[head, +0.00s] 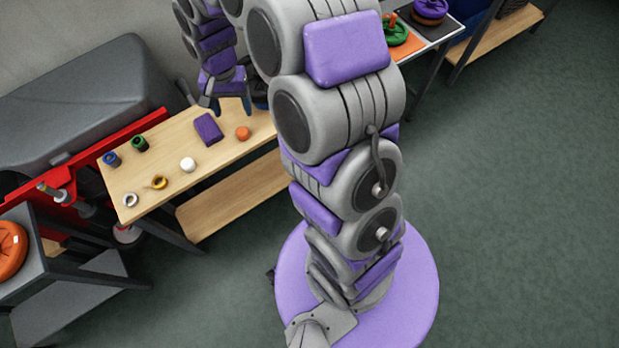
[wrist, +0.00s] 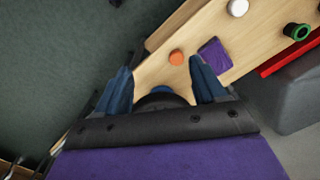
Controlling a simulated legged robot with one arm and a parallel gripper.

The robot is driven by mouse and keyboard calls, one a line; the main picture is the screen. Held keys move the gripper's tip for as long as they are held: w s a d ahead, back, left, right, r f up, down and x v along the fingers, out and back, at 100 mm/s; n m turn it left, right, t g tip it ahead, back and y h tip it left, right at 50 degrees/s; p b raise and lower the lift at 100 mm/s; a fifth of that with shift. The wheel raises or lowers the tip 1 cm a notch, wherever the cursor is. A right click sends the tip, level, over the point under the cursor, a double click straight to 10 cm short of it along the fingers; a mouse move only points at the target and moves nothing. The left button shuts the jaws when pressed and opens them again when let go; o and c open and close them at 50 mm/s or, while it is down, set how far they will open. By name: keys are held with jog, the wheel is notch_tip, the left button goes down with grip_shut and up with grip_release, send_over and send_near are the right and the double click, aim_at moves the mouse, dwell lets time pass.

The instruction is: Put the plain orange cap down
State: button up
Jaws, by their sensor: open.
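The plain orange cap (head: 243,133) rests on the wooden bench top, right of a purple block (head: 208,129). In the wrist view the orange cap (wrist: 176,57) lies just beyond my fingertips, left of the purple block (wrist: 215,55). My gripper (wrist: 160,66) has its two blue fingers spread wide, with nothing held between them. In the head view my gripper (head: 232,98) is at the bench's far edge, behind the cap and apart from it, partly hidden by my arm.
The bench (head: 180,155) also holds a white cap (head: 188,164), a yellow ring (head: 159,182), a pale ring (head: 130,199), a green-black piece (head: 140,143) and a blue-black piece (head: 111,159). A dark round thing with blue (wrist: 160,91) shows between my finger bases. A grey tank (head: 85,100) stands behind.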

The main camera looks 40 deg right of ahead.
jog(key=s+r+n, duration=0.3)
jog(key=s+r, duration=0.2)
jog(key=s, duration=1.1)
jog(key=s+d+r+n+g, duration=0.1)
jog(key=s+r+n, duration=0.2)
jog(key=s, duration=1.2)
notch_tip(320, 180, up, 3)
jog(key=shift+s+r+n, duration=0.1)
jog(key=shift+s+n, duration=0.2)
jog(key=shift+s, duration=0.05)
